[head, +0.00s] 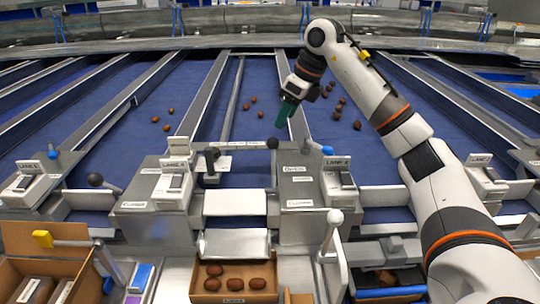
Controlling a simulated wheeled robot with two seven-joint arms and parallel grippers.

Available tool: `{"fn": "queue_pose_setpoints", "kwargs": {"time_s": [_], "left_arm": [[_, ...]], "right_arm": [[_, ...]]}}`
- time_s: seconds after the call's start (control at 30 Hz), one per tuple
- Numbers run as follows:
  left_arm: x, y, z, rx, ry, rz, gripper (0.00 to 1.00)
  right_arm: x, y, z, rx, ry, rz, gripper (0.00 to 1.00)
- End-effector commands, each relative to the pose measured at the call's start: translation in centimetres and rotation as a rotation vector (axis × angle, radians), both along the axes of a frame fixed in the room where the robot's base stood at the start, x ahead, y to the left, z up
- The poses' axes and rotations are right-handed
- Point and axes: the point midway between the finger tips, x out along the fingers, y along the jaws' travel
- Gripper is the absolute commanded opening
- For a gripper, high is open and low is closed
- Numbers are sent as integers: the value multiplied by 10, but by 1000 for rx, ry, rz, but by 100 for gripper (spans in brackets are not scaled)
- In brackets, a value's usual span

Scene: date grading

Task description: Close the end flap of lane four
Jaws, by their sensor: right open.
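My right gripper (285,112) has dark green fingers pointing down. It hangs above the blue belt behind the middle lane end and is empty. I cannot tell surely which flap belongs to lane four. My left gripper is out of view.
A cardboard box with several dates (234,280) stands below the chute. Loose dates lie on the blue belts. Another lane box (172,180) stands to the left. A pale post with a ball top (334,217) rises at the front, near my right arm.

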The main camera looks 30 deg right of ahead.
Motion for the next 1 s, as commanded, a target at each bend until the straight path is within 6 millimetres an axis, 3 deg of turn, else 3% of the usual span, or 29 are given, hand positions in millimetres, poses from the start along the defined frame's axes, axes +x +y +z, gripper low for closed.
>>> {"fn": "queue_pose_setpoints", "kwargs": {"time_s": [0.23, 0.4, 0.63, 0.8, 1.0], "left_arm": [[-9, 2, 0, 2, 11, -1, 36], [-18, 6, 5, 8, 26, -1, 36], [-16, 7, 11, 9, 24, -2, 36], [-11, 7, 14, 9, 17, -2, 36], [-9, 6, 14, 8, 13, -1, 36]], "right_arm": [[7, 5, -25, 0, 3, 2, 51], [18, 12, -56, 1, 5, 2, 51], [31, 21, -94, 2, 4, 2, 51], [37, 24, -110, 1, 1, 2, 51], [38, 25, -115, 1, -1, 1, 51]]}}
